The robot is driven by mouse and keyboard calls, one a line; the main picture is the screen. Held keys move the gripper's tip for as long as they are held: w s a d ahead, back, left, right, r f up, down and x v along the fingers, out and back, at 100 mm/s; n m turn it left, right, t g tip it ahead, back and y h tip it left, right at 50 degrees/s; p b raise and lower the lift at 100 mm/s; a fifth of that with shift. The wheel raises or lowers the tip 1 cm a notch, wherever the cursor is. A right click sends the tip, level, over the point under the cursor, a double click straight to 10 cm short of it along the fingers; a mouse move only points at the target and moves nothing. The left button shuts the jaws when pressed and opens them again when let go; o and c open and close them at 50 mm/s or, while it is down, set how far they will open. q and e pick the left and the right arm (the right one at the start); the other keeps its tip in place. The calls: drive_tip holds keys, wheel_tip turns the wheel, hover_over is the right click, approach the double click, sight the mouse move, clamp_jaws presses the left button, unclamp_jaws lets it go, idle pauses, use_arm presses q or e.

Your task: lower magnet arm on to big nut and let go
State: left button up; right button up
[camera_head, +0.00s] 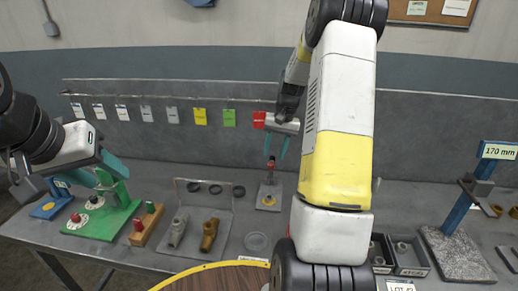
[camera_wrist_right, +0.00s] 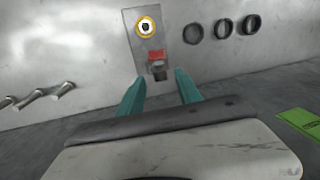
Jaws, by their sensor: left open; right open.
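The magnet arm (camera_head: 271,164), a small dark and red piece, stands up from a grey plate (camera_head: 277,189) on the table; its red and dark parts also show in the right wrist view (camera_wrist_right: 157,66). The big nut (camera_wrist_right: 146,27) sits inside a yellow ring on that plate; in the head view the ring (camera_head: 268,201) shows small. My right gripper (camera_head: 276,147) is open, its teal fingers above the magnet arm; in the wrist view the piece appears between and beyond the fingertips, and contact cannot be told. My left gripper (camera_head: 106,168) is open at the far left, over the green fixture.
A grey tray (camera_head: 228,225) holds dark rings and two pipe fittings. A blue post with a 170 mm sign (camera_head: 462,212) stands at right. My right arm hides the table's middle.

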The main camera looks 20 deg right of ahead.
drive_tip(key=shift+w+a+f, duration=0.1)
drive_tip(key=shift+a+f, duration=0.1)
drive_tip(key=shift+f, duration=0.95)
drive_tip(key=shift+c, duration=0.2)
clamp_jaws()
idle(0.4)
